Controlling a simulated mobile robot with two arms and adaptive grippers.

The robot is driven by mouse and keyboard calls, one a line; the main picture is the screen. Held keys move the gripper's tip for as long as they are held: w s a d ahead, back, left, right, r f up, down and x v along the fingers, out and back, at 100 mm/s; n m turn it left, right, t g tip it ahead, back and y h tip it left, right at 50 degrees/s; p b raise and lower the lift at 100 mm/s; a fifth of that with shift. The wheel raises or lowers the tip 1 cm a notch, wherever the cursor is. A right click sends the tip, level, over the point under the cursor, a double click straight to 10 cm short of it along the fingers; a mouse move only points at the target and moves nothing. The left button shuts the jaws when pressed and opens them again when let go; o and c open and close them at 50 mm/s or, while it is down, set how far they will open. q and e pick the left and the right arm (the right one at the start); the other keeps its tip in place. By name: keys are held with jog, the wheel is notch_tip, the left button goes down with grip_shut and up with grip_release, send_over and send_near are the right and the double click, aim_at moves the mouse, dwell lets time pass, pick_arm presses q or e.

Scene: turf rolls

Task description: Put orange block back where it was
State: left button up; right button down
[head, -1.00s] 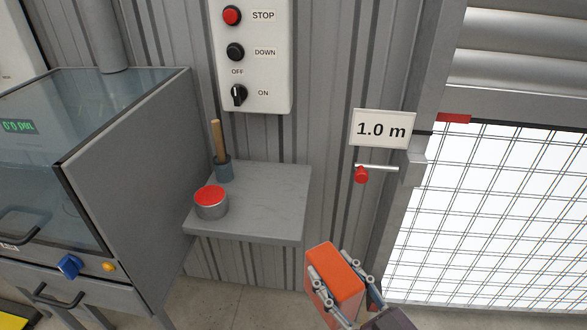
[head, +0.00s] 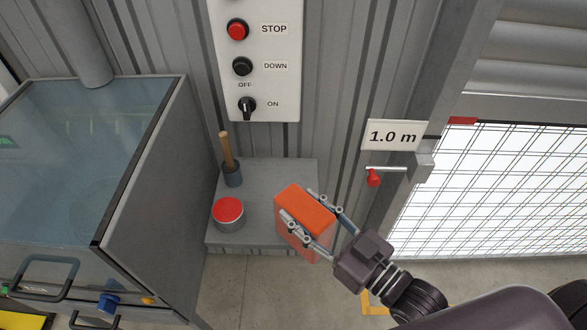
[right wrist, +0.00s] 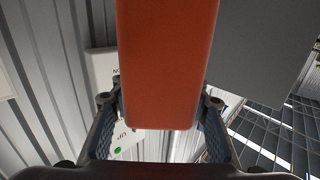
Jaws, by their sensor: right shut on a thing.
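The orange block (head: 305,208) is held in my right gripper (head: 310,215), with one finger on each side of it. In the head view the block is in front of the right part of the grey shelf (head: 262,178); I cannot tell whether it touches the shelf. In the right wrist view the orange block (right wrist: 168,70) fills the middle between the two fingers of my right gripper (right wrist: 160,120). My left gripper is not in view.
A red-topped tin (head: 228,212) and a wooden-handled tool in a dark holder (head: 232,172) stand on the shelf's left part. A glass-fronted cabinet (head: 150,180) is at the left. A red-knobbed lever (head: 373,178) sticks out under the 1.0 m sign (head: 396,135).

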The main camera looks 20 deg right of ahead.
aim_at(312, 196)
jog(key=shift+w+d+r+p, duration=0.2)
jog(key=shift+w+d+r, duration=0.05)
jog(key=shift+w+d, duration=0.35)
jog(key=shift+w+d+r+p, duration=0.25)
jog(key=shift+w+d, duration=0.2)
jog(key=shift+w, duration=0.2)
jog(key=w+d+p, duration=0.2)
jog(key=w+d, duration=0.2)
jog(key=w, duration=1)
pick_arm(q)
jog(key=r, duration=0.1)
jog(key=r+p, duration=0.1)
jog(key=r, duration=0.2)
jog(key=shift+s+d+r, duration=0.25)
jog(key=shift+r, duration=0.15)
pick_arm(e)
notch_tip(312, 196, down, 8)
jog(key=shift+w+a+r, duration=0.15)
jog(key=shift+w+r, duration=0.05)
jog(key=shift+w, duration=0.1)
jog(key=shift+f, duration=0.25)
jog(key=c, duration=1.1)
grip_release()
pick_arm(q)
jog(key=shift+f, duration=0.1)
pick_arm(e)
jog(key=shift+r, duration=0.1)
